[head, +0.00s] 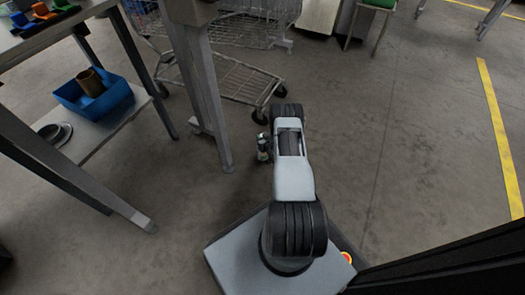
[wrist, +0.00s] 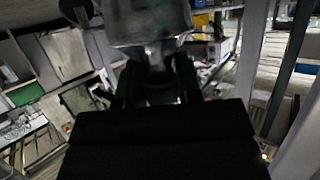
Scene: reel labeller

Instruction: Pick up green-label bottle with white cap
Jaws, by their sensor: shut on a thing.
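My gripper (wrist: 157,84) is shut, its two dark fingers closed on the narrow part of a bottle in the wrist view. The wide, greyish, glossy body of the bottle (wrist: 148,24) fills the top middle of that view and is cut off by the edge. Its label and cap cannot be made out there. In the head view, a small green and white bottle-like shape (head: 263,148) shows just left of the end of my arm, above the floor. The fingers are hidden there.
A table leg (head: 208,95) stands close to the left of my arm. A wire cart (head: 240,78) is beyond it. A lower shelf (head: 98,128) at left holds a blue bin (head: 92,97). Open floor (head: 410,150) lies to the right.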

